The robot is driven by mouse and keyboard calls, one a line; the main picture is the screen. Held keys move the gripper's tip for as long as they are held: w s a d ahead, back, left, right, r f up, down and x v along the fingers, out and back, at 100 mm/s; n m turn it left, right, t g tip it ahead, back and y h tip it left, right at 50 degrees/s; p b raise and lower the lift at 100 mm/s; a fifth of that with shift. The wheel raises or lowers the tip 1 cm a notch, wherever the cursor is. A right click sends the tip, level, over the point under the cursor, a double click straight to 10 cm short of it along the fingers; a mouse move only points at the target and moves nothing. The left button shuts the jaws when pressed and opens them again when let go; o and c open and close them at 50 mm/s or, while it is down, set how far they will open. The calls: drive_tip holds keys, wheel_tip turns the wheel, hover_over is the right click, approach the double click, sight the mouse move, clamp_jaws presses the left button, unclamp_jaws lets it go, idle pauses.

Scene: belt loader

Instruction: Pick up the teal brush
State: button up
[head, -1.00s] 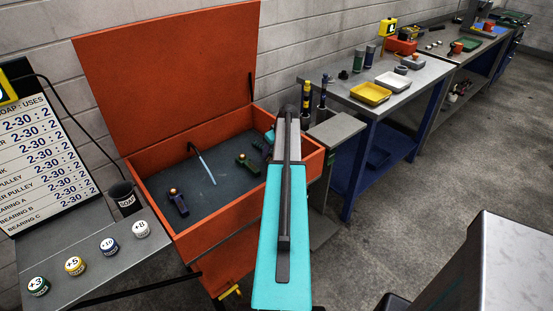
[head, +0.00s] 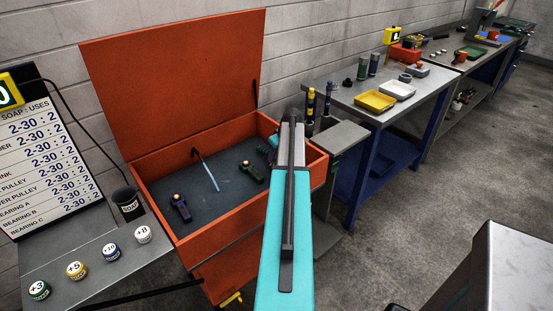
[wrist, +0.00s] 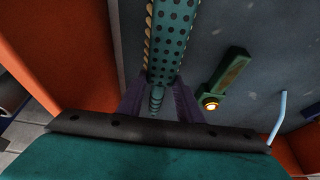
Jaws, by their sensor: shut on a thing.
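The teal brush (wrist: 172,45) shows in the wrist view as a teal body with rows of dark dots and tan bristles along its left side. My gripper (wrist: 157,100) has its two purplish fingers on either side of the brush's near end, shut on it. In the head view a small teal part of the brush (head: 273,141) shows at the right end of the orange box, beside my arm. My arm hides most of the brush and the fingers there. I cannot tell whether the brush touches the box floor.
The open orange box (head: 217,226) has its lid raised behind. On its dark floor lie a green tool (head: 250,171), a blue tool (head: 181,207) and a light-blue rod with a dark hook (head: 207,171). Its right wall is close to my arm. A grey-topped bench (head: 345,92) stands to the right.

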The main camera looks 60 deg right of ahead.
drive_tip(key=shift+r+b, duration=1.05)
drive_tip(key=shift+r, duration=3.3)
